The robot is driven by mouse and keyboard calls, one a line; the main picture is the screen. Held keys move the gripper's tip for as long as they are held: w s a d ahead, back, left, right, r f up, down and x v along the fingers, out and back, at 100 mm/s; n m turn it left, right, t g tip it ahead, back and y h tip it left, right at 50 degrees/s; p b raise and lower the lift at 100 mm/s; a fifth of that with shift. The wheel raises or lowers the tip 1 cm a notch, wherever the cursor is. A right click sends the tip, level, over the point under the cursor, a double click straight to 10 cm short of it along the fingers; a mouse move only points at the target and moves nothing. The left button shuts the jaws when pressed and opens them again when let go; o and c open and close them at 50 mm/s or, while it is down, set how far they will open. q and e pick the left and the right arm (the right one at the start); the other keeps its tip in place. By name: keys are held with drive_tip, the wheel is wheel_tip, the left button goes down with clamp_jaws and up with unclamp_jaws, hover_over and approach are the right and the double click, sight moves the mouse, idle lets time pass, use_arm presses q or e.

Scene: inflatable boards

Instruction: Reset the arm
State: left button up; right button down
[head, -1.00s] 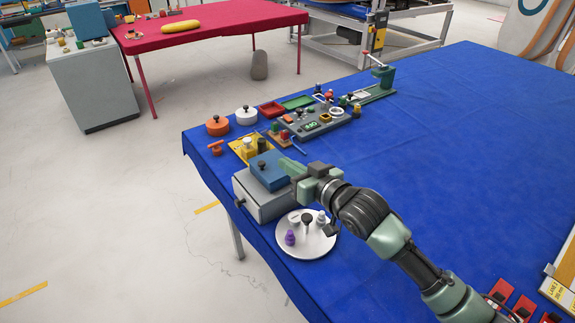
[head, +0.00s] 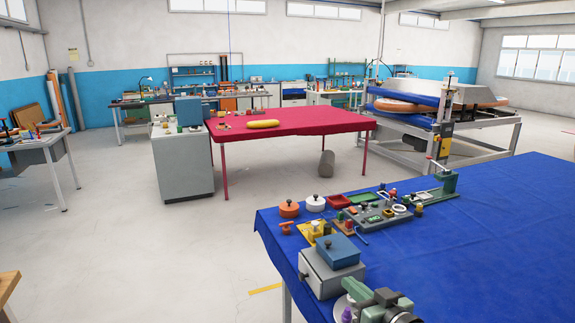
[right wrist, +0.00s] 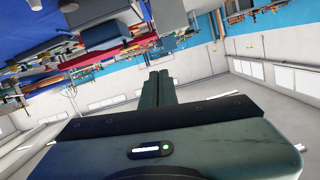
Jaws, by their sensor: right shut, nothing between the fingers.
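My right gripper (head: 350,286) shows at the bottom of the head view, in front of the right part of a grey box and the round plate. In the right wrist view its two green fingers (right wrist: 157,88) lie together with nothing between them. The grey box (head: 318,279) stands at the near-left edge of the blue-covered table (head: 480,240), with a blue box (head: 338,250) on top. The round plate (head: 342,308) is partly hidden by my gripper, and a purple piece (head: 347,315) shows on it. My left gripper is out of view.
Orange (head: 289,208) and white (head: 315,203) round pots and a grey board (head: 375,216) with small parts stand farther back on the blue table. Its right side is clear. A red table (head: 300,121) and a grey cabinet (head: 184,165) stand beyond open floor.

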drive_tip(key=s+f+g+h, duration=0.3)
drive_tip(key=s+f+g, duration=0.2)
drive_tip(key=s+f, duration=0.85)
drive_tip(key=s+d+f+m+g+h, duration=0.1)
drive_tip(key=s+d+f+g+h, duration=0.15)
drive_tip(key=s, duration=0.85)
drive_tip(key=s+d+f+g+h, duration=0.1)
drive_tip(key=s+d+f+g, duration=0.25)
drive_tip(key=s, duration=0.65)
wheel_tip(320, 180, down, 31)
drive_tip(key=s+g+b, duration=0.1)
drive_tip(key=s+b, duration=0.1)
drive_tip(key=b, duration=0.1)
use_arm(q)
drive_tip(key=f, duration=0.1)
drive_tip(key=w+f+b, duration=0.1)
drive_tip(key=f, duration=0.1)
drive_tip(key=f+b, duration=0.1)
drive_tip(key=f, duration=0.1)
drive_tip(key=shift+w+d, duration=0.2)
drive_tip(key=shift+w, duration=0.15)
use_arm(e)
drive_tip(key=s+d+f+g, duration=0.1)
drive_tip(key=s+d+f, duration=0.2)
drive_tip(key=s+f, duration=1.3)
drive_tip(key=shift+s+f+g, duration=0.3)
drive_tip(key=shift+s+f, duration=0.05)
drive_tip(key=shift+f, duration=0.4)
